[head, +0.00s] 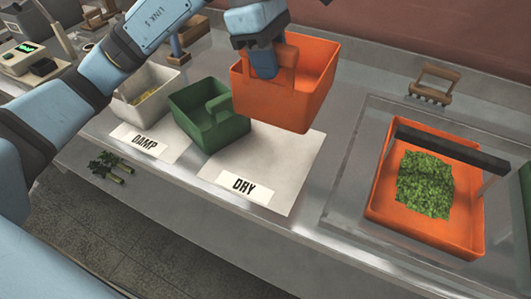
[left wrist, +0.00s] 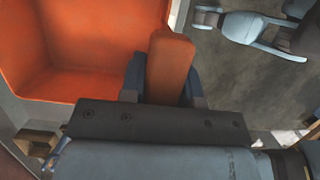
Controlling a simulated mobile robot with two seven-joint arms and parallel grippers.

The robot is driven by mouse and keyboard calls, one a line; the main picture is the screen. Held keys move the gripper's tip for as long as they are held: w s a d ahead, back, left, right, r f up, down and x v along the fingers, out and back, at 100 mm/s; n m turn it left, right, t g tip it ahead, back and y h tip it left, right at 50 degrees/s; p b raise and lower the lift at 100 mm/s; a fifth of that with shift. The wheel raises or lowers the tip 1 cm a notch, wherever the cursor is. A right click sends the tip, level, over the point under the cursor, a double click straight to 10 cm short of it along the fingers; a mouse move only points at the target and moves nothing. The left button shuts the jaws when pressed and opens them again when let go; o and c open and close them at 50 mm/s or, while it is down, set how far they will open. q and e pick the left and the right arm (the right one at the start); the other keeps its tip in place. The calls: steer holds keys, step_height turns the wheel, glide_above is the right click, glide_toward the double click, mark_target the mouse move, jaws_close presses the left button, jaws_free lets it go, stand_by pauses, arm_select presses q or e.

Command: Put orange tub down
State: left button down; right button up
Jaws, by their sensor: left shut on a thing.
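My left gripper (head: 264,68) is shut on the near handle of an orange tub (head: 285,104). The tub looks held up over the back of a white sheet (head: 284,185) with a DRY label (head: 244,186); the gap beneath is hard to judge. In the left wrist view the tub's inner wall (left wrist: 80,45) shows bare, and the gripper's fingers (left wrist: 165,85) sit on both sides of the orange handle (left wrist: 170,60).
A pale tub (head: 150,98) is further left. At right, another orange tub (head: 380,205) holds green leaves (head: 424,184) under a dark bar (head: 452,148). The sheet's front is clear.

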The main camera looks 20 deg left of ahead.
arm_select(q)
steer(key=shift+s+f, duration=0.1)
step_height(320, 180, down, 20)
steer(key=shift+p, duration=0.45)
steer(key=shift+f+b, duration=0.1)
steer(key=shift+b, duration=0.2)
steer(key=c, duration=0.8)
jaws_free()
steer(key=shift+c, duration=0.2)
